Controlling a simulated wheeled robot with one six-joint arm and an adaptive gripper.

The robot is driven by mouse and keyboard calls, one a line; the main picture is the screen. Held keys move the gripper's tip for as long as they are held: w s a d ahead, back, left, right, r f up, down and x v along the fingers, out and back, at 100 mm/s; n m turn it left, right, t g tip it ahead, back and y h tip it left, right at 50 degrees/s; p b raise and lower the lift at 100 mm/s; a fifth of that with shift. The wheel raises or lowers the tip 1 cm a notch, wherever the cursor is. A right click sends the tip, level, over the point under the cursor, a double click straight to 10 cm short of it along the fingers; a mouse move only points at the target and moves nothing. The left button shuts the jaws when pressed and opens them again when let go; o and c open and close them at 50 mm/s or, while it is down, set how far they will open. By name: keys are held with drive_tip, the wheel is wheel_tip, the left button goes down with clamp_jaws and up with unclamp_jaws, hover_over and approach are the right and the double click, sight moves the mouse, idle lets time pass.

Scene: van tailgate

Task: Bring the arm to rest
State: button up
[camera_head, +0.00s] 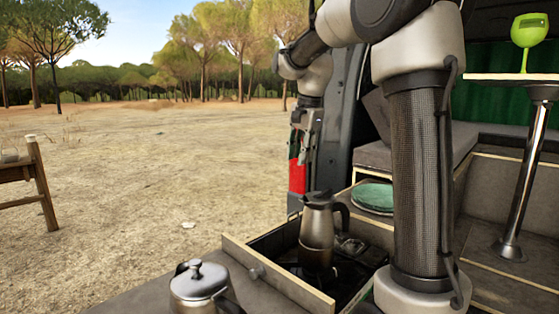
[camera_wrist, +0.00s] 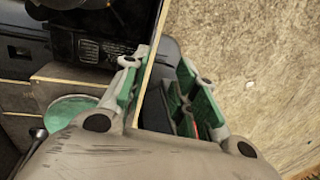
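My gripper (camera_head: 305,158) hangs with its fingers down beside the van's rear edge, beyond the stove drawer in the head view. In the wrist view my gripper (camera_wrist: 158,66) has its two green-padded fingers spread apart, with nothing held between them. My arm reaches across the top of the head view, and its dark column stands right of the stove.
A metal coffee pot (camera_head: 317,222) stands on the stove in the drawer (camera_head: 279,280). A lidded kettle (camera_head: 198,282) stands at the front. A green plate (camera_head: 373,196) lies behind. A green glass (camera_head: 528,35) stands on the table. Open ground lies left.

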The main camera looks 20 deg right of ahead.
drive_tip(key=shift+s, duration=0.1)
drive_tip(key=s+n, duration=0.2)
drive_tip(key=s, duration=0.3)
drive_tip(key=s+a+n, duration=0.1)
drive_tip(key=s+n, duration=0.1)
drive_tip(key=s, duration=0.3)
drive_tip(key=s+n+t, duration=0.1)
drive_tip(key=s+n, duration=0.1)
drive_tip(key=s, duration=0.3)
drive_tip(key=shift+a, duration=0.15)
drive_tip(key=s+f+n, duration=0.3)
drive_tip(key=s, duration=0.3)
drive_tip(key=s+f+n+t, duration=0.1)
drive_tip(key=s+f+n, duration=0.3)
drive_tip(key=s, duration=0.3)
drive_tip(key=shift+s+n+h, duration=0.2)
drive_tip(key=shift+n+h, duration=0.1)
drive_tip(key=shift+h, duration=0.1)
